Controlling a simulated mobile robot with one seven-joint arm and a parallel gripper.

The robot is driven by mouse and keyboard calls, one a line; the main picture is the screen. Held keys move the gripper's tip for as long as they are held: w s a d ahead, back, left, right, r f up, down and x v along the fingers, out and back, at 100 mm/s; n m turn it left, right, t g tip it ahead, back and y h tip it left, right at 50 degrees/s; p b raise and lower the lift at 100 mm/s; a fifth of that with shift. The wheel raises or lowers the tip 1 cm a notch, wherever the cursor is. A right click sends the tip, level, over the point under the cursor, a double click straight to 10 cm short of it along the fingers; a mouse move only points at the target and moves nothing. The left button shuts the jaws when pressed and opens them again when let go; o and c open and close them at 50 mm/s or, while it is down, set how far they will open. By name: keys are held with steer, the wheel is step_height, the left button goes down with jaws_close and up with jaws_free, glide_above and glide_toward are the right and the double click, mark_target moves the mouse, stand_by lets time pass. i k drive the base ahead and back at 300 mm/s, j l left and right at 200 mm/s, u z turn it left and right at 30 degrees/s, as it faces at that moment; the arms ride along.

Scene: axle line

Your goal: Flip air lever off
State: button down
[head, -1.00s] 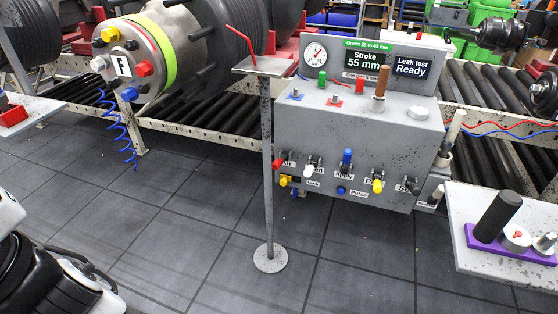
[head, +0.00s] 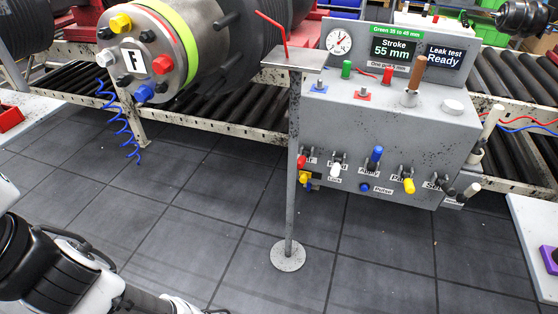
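The air lever (head: 301,161) has a red knob and is the leftmost lever on the front of the grey control box. Its label is partly hidden; only its last letter or so shows. The post of a thin stand passes just left of the red knob, close to it in the picture. I cannot tell the lever's exact tilt. The control box (head: 345,130) stands right of the stand. My arm shows at the lower left, well away from the lever. My gripper is not clearly visible; the arm runs out at the bottom edge.
The stand (head: 294,170) has a round floor base and a small top plate with a red bent rod. Other levers sit right of the air lever: white, blue (head: 377,154) and yellow (head: 409,186). A white table (head: 530,235) is at right.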

mark_target(301, 160)
steer(key=i+j, duration=0.3)
steer(key=j, duration=0.15)
steer(key=i+j, duration=0.25)
steer(key=j, duration=0.2)
steer(key=i+j, duration=0.55)
steer(key=j, duration=0.3)
steer(key=i, duration=0.55)
